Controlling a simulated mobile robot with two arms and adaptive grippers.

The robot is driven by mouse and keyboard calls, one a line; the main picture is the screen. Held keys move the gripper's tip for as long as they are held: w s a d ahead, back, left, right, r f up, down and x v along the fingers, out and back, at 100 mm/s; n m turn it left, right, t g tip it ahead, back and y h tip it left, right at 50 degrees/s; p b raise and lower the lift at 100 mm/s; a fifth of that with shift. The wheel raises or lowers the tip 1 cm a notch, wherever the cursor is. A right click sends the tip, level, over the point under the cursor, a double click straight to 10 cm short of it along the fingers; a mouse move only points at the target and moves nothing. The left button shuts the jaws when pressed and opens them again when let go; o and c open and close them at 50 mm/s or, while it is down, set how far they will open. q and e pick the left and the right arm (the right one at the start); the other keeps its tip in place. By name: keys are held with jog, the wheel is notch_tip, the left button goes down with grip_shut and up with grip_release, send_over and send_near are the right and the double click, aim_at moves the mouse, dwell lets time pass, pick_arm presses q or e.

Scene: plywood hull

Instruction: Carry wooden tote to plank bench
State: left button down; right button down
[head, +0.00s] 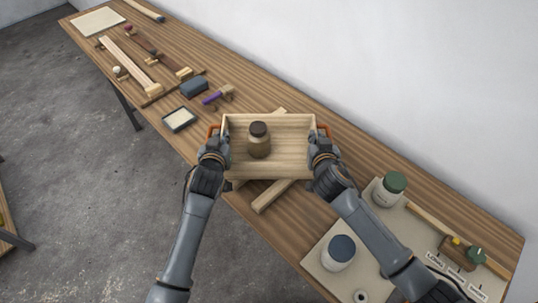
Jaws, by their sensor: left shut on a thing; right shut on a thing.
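The wooden tote (292,134) is an open pale box with orange handles at its two ends. A brown jar with a dark lid (259,140) stands inside it, left of the middle. My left gripper (213,142) is shut on the tote's left handle, and my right gripper (322,144) is shut on its right handle. The tote looks level, over the plank bench (300,222) and above crossed pale wooden pieces (270,196). I cannot tell whether it touches them. My grippers hide most of both handles.
To the right stand a jar with a green lid (389,189) and a jar with a blue lid (339,252) on a pale board (318,262). To the left lie a small tray (179,119), a dark block (194,87) and a purple-handled tool (217,95). A white wall (400,70) runs behind.

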pick_arm(q)
jog(key=c, duration=1.5)
grip_release()
pick_arm(e)
jog(key=c, duration=1.5)
grip_release()
pick_arm(q)
jog(key=shift+o, duration=0.2)
pick_arm(e)
jog(key=shift+o, duration=0.2)
jog(key=shift+s, duration=0.1)
pick_arm(q)
jog(key=v, duration=1.2)
pick_arm(e)
jog(key=v, duration=1.2)
